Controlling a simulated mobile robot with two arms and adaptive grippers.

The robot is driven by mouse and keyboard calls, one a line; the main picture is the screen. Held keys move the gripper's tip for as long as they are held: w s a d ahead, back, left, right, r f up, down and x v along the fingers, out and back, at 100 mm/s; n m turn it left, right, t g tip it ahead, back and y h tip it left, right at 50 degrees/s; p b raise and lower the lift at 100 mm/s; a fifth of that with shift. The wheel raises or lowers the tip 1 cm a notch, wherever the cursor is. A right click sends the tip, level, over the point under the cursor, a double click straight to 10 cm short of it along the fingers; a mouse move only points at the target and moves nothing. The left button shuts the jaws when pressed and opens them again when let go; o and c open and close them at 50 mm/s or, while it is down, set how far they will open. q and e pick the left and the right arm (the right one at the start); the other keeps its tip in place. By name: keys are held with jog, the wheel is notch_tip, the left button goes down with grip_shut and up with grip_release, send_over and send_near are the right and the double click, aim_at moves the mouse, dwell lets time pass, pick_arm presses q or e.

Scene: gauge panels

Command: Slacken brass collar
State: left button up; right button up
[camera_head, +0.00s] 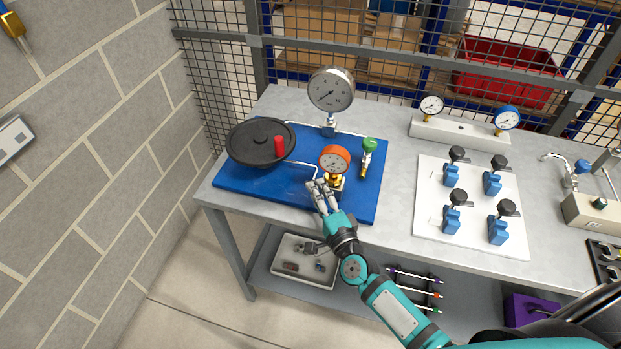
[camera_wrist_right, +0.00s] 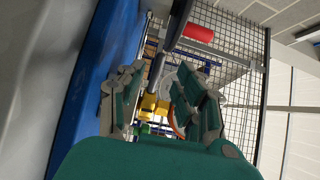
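The brass collar (camera_head: 334,182) is at the foot of the orange-rimmed gauge (camera_head: 334,160) on the blue board (camera_head: 250,186). In the right wrist view the brass part (camera_wrist_right: 155,105) shows beyond and between my fingers, with part of the orange rim (camera_wrist_right: 176,124) behind it. My right gripper (camera_head: 317,184) is just left of and in front of the collar, its fingers apart. The right wrist view shows the gripper (camera_wrist_right: 163,80) open, with nothing held. Whether a finger touches the collar I cannot tell. My left gripper is not in view.
A black handwheel (camera_head: 255,150) with a red knob (camera_head: 279,146) stands left on the board. A large steel gauge (camera_head: 331,90) is behind, and a green-knobbed valve (camera_head: 368,150) is close right. A white panel (camera_head: 430,215) with several blue valves lies further right.

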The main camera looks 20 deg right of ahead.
jog(key=shift+w+a, duration=0.2)
jog(key=shift+w, duration=2.05)
jog(key=shift+c, duration=0.2)
grip_shut()
